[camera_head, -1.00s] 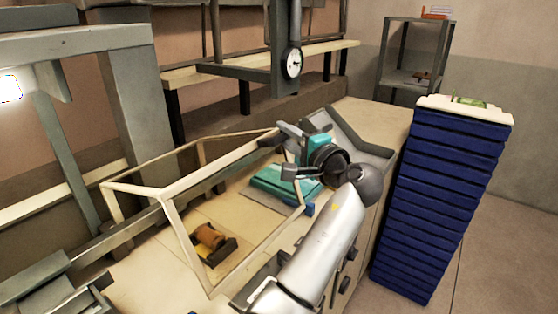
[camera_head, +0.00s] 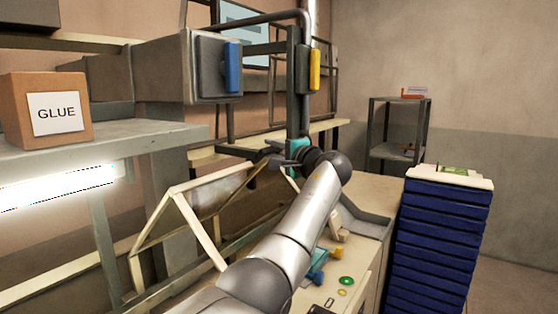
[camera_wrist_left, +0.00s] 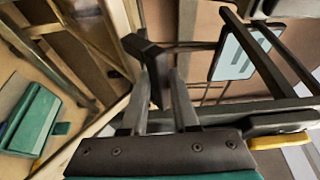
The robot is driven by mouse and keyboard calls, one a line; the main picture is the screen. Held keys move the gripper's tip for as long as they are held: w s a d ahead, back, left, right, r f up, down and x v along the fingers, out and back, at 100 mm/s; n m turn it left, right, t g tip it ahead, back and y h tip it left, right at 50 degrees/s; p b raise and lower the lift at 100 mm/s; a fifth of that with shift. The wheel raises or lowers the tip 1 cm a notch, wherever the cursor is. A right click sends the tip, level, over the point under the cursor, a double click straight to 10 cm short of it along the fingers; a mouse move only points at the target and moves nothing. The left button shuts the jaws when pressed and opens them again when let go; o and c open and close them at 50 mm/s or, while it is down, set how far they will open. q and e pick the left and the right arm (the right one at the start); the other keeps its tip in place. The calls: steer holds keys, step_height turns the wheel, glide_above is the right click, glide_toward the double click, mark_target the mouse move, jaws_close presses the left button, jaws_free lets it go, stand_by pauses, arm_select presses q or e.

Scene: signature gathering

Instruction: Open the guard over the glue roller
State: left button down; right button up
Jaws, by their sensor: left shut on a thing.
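The guard (camera_head: 200,231) is a cream frame with clear panels, tilted up over the machine bed. My left gripper (camera_head: 272,153) is at the guard's upper right end. In the left wrist view its fingers (camera_wrist_left: 157,95) are closed on a dark handle (camera_wrist_left: 143,47), with cream bars beside it. My silver left arm covers much of the bed, and the glue roller is hidden from the head view. My right gripper is not in view.
A box marked GLUE (camera_head: 57,113) sits on the grey shelf (camera_head: 150,136) at left. A stack of blue trays (camera_head: 440,235) stands right of the bench. A green button (camera_head: 347,281) is on the bench front. A teal block (camera_wrist_left: 35,122) shows at left in the wrist view.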

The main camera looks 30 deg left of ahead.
arm_select(q)
steer(key=shift+w+a+r+p, duration=0.1)
steer(key=shift+a+r+p, duration=0.25)
steer(key=shift+a+r, duration=0.5)
steer(key=c, duration=0.8)
jaws_free()
steer(key=shift+d+f, duration=0.1)
steer(key=shift+s+d+f+b, duration=0.1)
steer(key=shift+s+d+b, duration=0.25)
steer(key=shift+d, duration=0.25)
steer(key=b+v, duration=0.4)
steer(key=v, duration=1)
steer(key=shift+r, duration=0.2)
